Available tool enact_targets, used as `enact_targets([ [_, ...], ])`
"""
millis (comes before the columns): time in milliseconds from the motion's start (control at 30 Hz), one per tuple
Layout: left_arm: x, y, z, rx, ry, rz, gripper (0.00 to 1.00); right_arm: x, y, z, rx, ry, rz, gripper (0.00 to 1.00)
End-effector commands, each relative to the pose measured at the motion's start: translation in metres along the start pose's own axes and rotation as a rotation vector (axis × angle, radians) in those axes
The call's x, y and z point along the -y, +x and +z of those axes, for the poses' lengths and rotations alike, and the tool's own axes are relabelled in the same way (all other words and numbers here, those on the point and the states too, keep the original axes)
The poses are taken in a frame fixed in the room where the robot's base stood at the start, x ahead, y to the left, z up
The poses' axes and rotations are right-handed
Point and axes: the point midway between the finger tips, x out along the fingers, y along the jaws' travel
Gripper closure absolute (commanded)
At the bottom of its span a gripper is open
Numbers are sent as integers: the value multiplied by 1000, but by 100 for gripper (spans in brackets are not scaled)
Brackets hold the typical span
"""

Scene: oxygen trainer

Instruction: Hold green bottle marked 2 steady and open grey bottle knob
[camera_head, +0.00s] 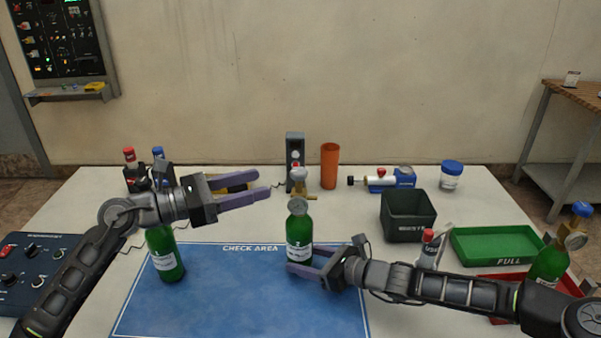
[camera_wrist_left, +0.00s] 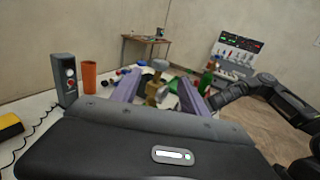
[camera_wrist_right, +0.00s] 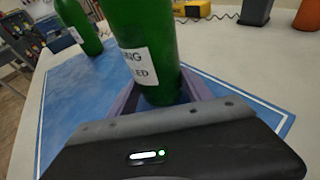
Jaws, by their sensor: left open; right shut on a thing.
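A green bottle (camera_head: 299,228) with a white label stands upright on the blue check area mat (camera_head: 220,300). Its mark is too small to read in the head view. A brass valve with a grey knob (camera_head: 299,173) tops it. My right gripper (camera_head: 298,262) is shut on the bottle's lower body; the right wrist view shows the bottle (camera_wrist_right: 145,50) between the fingers. My left gripper (camera_head: 263,181) is open and empty, left of the knob at about its height. In the left wrist view the brass valve (camera_wrist_left: 153,92) shows between and beyond the fingers.
Another green bottle (camera_head: 165,255) stands on the mat's left, under my left arm. A third green bottle (camera_head: 548,265) with a blue knob stands at right by a red tray (camera_head: 500,281). A green tray (camera_head: 500,245), black bin (camera_head: 408,215) and orange cup (camera_head: 329,166) stand behind.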

Motion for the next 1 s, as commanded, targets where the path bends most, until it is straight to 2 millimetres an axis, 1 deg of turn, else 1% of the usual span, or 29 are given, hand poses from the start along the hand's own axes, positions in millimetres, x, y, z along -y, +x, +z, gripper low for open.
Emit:
enact_targets([
  [167, 1, 28, 0, -2, 2, -3, 48, 0, 0, 1, 1, 0, 1, 65],
  [400, 1, 76, 0, -2, 2, -3, 48, 0, 0, 1, 1, 0, 1, 65],
  [500, 1, 92, 0, -2, 2, -2, 48, 0, 0, 1, 1, 0, 1, 65],
  [600, 0, 102, 0, -2, 2, -1, 48, 0, 0, 0, 1, 0, 1, 65],
  [700, 0, 108, 0, -1, 2, 0, 48, 0, 0, 0, 1, 0, 1, 65],
  [1000, 0, 109, 0, -1, 1, 1, 48, 0, 0, 0, 1, 0, 0, 65],
])
